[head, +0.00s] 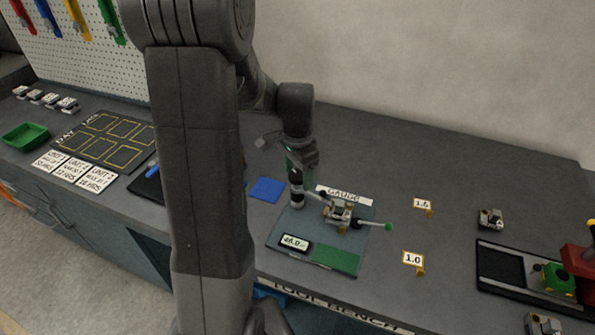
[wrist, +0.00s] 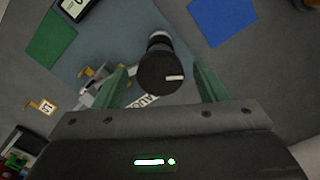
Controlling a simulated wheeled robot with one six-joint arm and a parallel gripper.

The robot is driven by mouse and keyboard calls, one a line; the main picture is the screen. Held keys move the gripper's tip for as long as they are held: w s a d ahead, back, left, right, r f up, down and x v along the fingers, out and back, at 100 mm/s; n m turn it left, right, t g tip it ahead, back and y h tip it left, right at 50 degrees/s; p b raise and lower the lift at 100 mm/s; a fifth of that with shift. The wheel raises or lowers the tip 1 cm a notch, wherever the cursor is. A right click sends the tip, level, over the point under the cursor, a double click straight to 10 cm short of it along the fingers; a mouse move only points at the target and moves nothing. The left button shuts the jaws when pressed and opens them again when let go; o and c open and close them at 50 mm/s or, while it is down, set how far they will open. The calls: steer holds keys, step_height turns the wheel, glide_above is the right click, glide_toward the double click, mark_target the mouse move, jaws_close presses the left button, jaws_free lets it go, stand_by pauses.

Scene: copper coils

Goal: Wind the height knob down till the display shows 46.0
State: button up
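The black height knob (wrist: 161,72) has a white mark on its face and tops a dark post in the wrist view. In the head view the knob (head: 296,176) is at the gauge's left, just below my gripper (head: 302,156). My gripper (wrist: 160,80) is open, its green fingers either side of the knob in the picture with gaps; I cannot tell whether the tips reach its height. The display (head: 294,243) lies at the front left of the gauge plate (head: 275,233); it seems to read 46.0, but the first digits are small and unclear.
A small clamped device (head: 340,212) with a green-tipped lever (head: 388,226) stands right of the knob. A green pad (head: 336,261) is at the plate's front. A blue square (head: 266,189) lies left. Tags marked 1.5 (head: 422,204) and 1.0 (head: 412,259) stand right.

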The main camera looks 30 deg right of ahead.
steer(key=shift+r, duration=0.15)
steer(key=shift+r+p, duration=2.65)
steer(key=shift+r, duration=0.8)
steer(key=shift+f, duration=0.1)
step_height(320, 180, down, 8)
steer(key=b, duration=0.6)
steer(key=shift+r, duration=0.25)
steer(key=shift+r+n+p, duration=0.25)
steer(key=shift+n+p, duration=0.05)
steer(key=shift+p, duration=0.05)
steer(key=shift+n, duration=0.5)
